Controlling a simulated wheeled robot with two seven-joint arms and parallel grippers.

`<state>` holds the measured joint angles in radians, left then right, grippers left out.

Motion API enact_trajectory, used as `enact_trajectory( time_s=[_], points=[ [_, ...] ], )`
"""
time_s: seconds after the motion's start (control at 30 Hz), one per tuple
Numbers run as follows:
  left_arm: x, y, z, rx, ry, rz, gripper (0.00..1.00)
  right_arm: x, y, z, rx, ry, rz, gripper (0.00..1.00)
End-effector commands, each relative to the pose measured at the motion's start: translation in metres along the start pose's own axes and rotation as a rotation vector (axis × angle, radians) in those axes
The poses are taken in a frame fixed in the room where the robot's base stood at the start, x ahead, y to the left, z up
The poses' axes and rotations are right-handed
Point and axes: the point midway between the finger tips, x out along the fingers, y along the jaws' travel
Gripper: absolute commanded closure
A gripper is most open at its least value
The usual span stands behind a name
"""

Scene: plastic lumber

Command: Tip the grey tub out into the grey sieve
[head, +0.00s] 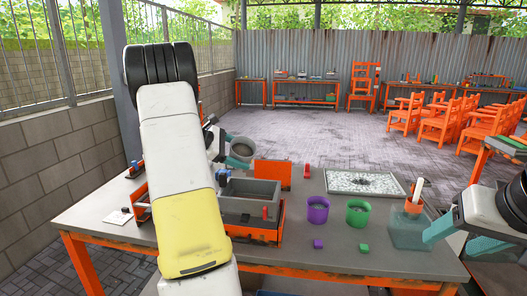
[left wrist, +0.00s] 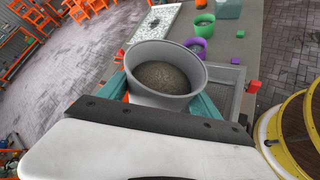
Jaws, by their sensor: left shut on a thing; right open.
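My left gripper (left wrist: 160,98) is shut on the grey tub (left wrist: 141,54), with a teal finger on each side of it. The tub is round and holds dark grey-brown grains. In the head view the tub (head: 241,162) is held above the far left part of the table, just behind the grey sieve (head: 237,206). The sieve is a rectangular grey box in an orange frame; my left arm hides its left side. In the left wrist view the sieve (left wrist: 236,73) shows partly behind the tub. My right gripper (head: 458,239) is open at the table's right end, beside a translucent teal container (head: 410,238).
A purple pot (head: 317,214) and a green pot (head: 357,218) stand right of the sieve, with a purple cube (head: 318,244) and a green cube (head: 363,248) in front. A tray of white flakes (head: 332,190) lies behind. An orange panel (head: 272,173) stands behind the sieve.

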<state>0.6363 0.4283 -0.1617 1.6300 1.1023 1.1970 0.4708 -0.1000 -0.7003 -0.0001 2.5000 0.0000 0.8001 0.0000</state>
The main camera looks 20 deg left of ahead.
Motion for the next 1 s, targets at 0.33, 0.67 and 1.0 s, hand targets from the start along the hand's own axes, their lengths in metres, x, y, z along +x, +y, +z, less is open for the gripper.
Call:
enact_trajectory(
  time_s=[0.33, 0.67, 1.0],
  points=[
    [0.003, -0.004, -0.002, 0.373, 0.167, 0.158, 0.73, 0.000, 0.000, 0.000, 0.000, 0.000, 0.000, 0.42],
    [0.003, -0.010, 0.004, 0.641, 0.286, 0.269, 0.73, 0.000, 0.000, 0.000, 0.000, 0.000, 0.000, 0.42],
    [0.003, -0.016, 0.013, 0.885, 0.394, 0.370, 0.73, 0.000, 0.000, 0.000, 0.000, 0.000, 0.000, 0.42]
  ],
)
